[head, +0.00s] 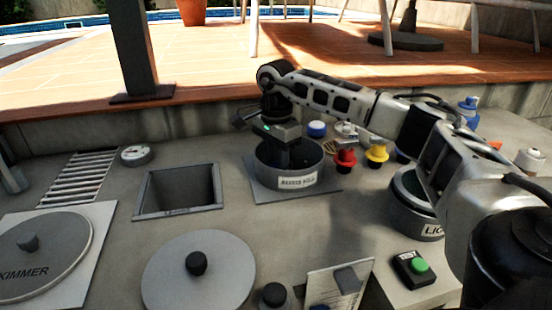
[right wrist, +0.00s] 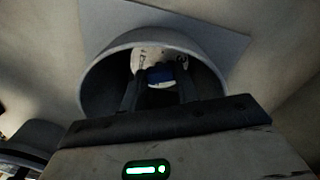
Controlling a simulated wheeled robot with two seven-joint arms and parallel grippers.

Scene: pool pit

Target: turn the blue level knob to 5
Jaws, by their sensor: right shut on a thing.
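The blue level knob (right wrist: 160,75) shows in the right wrist view, deep inside a round grey housing (right wrist: 100,85). A pale dial face (right wrist: 150,56) with dark marks lies around the knob; I cannot read its numbers or the knob's setting. In the head view the housing (head: 262,180) stands on a square plate, with a label on its front. My right gripper (right wrist: 160,92) reaches down into the housing, its fingers on either side of the knob and shut on it. In the head view the housing and my gripper hide the knob. My left gripper is not in view.
Red (head: 344,160) and yellow (head: 377,155) knobs and a blue cap (head: 316,129) stand close right of the housing. A square opening (head: 148,208) lies to its left. A second round housing (head: 412,218) and a green button (head: 420,265) are at the right.

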